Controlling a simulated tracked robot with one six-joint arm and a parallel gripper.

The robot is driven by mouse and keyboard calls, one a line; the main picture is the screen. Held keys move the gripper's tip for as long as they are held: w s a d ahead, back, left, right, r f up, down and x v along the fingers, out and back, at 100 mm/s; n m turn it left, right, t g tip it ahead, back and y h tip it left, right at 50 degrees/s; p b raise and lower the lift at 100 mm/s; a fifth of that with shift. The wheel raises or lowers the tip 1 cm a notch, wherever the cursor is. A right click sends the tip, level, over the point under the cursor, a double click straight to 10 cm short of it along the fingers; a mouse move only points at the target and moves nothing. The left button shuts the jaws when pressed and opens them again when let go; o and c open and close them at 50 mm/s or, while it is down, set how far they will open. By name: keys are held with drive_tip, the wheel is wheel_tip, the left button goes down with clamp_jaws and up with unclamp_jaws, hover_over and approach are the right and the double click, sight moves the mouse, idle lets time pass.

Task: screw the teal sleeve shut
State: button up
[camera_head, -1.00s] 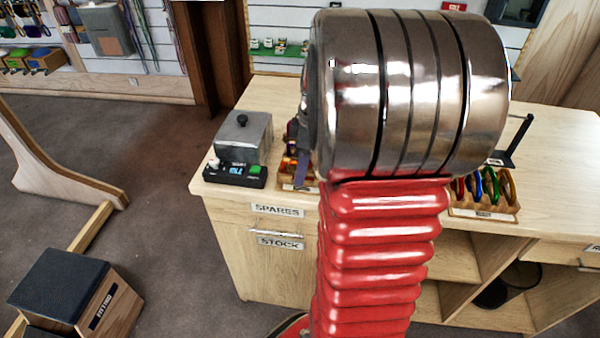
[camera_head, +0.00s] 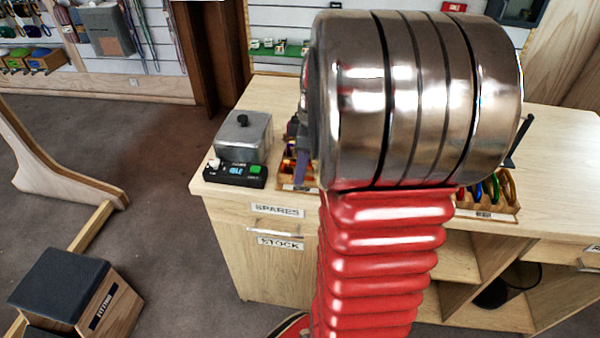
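The teal sleeve is not visible in the head view. My own arm, with its large metal joint and red ribbed cover, fills the middle of the picture and hides much of the wooden counter (camera_head: 560,150). My gripper is not in view; it is hidden behind the arm. A purple-grey piece shows at the left edge of the metal joint, and I cannot tell what it belongs to.
A grey box device (camera_head: 243,137) with a small display stands on the counter's left end. A wooden rack of coloured carabiners (camera_head: 490,200) is at right. A dark stand (camera_head: 519,143) rises behind it. A dark-topped wooden box (camera_head: 70,290) is on the floor at left.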

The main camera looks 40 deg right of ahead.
drive_tip(key=shift+r, duration=0.95)
drive_tip(key=shift+w+d, duration=0.75)
drive_tip(key=shift+d, duration=0.15)
drive_tip(key=shift+f, duration=0.1)
drive_tip(key=shift+s+a+f, duration=0.15)
drive_tip(key=shift+s+f, duration=0.05)
drive_tip(key=shift+f, duration=0.5)
drive_tip(key=shift+s+a+f, duration=0.15)
drive_tip(key=shift+f, duration=0.5)
drive_tip(key=shift+s+a, duration=0.45)
drive_tip(key=shift+a, duration=0.1)
drive_tip(key=shift+r, duration=1.45)
idle(0.4)
